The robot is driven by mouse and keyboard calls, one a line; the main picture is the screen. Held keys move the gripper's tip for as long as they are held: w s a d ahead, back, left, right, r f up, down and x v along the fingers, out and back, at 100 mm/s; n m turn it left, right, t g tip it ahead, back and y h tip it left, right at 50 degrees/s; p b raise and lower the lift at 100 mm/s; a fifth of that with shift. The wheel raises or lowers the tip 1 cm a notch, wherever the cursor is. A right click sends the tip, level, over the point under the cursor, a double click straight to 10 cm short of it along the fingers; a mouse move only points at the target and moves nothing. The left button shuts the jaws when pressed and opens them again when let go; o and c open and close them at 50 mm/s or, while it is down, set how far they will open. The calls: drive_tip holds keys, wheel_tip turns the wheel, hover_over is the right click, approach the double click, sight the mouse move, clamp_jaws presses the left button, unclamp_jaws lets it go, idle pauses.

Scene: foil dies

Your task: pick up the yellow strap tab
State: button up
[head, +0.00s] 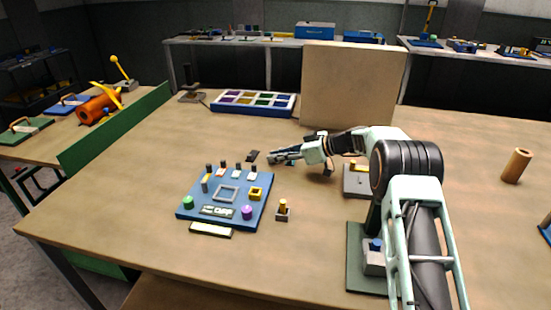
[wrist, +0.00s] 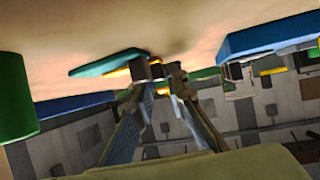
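My gripper (head: 276,157) is low over the middle of the table, behind the blue board. In the wrist view my gripper (wrist: 160,76) has its two fingers converging with a narrow gap. A small yellow-orange piece (wrist: 120,71) shows beside the fingertips, along a teal flat piece (wrist: 103,64); more yellow shows at the tips. This may be the yellow strap tab, but I cannot be sure. Whether the fingers grip it or only stand around it is unclear. In the head view the fingers and arm hide this spot.
The blue board (head: 185,208) with pegs, a ring and colored knobs lies front left of my gripper. A small peg block (head: 283,214) stands to its right. A blue-rimmed tray (head: 252,112) and a tan upright panel (head: 352,85) are behind. Table right of my arm is mostly clear.

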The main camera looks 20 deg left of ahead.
clamp_jaws()
